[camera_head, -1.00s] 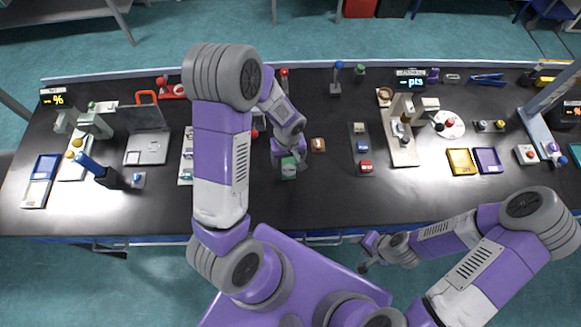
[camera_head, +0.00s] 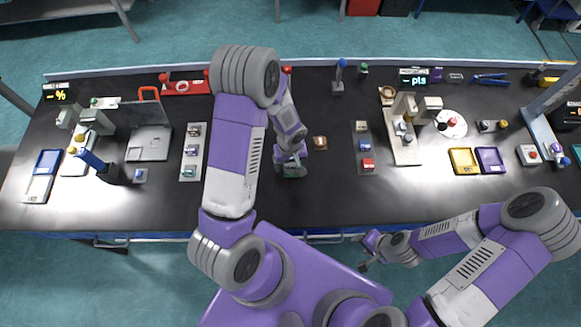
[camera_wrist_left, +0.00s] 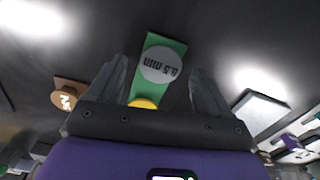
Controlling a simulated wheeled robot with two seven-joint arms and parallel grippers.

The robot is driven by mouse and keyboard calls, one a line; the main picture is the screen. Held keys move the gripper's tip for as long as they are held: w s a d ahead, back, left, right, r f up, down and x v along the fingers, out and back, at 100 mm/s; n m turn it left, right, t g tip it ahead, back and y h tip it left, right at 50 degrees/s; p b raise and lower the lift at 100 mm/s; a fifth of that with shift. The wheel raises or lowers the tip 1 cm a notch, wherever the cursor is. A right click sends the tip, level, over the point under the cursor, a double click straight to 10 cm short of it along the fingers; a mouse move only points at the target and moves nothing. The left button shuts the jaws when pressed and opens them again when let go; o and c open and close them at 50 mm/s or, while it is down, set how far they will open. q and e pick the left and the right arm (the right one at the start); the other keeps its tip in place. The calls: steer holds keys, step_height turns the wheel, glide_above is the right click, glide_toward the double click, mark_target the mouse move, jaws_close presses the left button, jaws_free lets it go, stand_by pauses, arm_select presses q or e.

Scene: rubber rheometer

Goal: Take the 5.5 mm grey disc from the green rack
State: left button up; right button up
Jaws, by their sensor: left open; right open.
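The green rack (camera_wrist_left: 174,45) lies on the black bench and bears the grey disc (camera_wrist_left: 160,65), which is marked 5.5 mm. Part of a yellow disc (camera_wrist_left: 143,103) shows at the rack's near end, mostly hidden by my gripper body. My left gripper (camera_wrist_left: 158,72) is open, with one finger on each side of the rack and the disc between them in the picture; no contact shows. In the head view my left gripper (camera_head: 290,162) is over the green rack (camera_head: 293,172), hiding most of it. My right gripper (camera_head: 363,254) is open and empty, off the bench's front edge.
A grey tray of samples (camera_head: 192,150) lies to the left, and another row of coloured samples (camera_head: 365,147) to the right. The bench in front of the rack is clear.

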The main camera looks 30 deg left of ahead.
arm_select(q)
steer(key=shift+f, duration=0.2)
stand_by(0.5)
steer(key=c, duration=1.1)
steer(key=shift+r, duration=0.1)
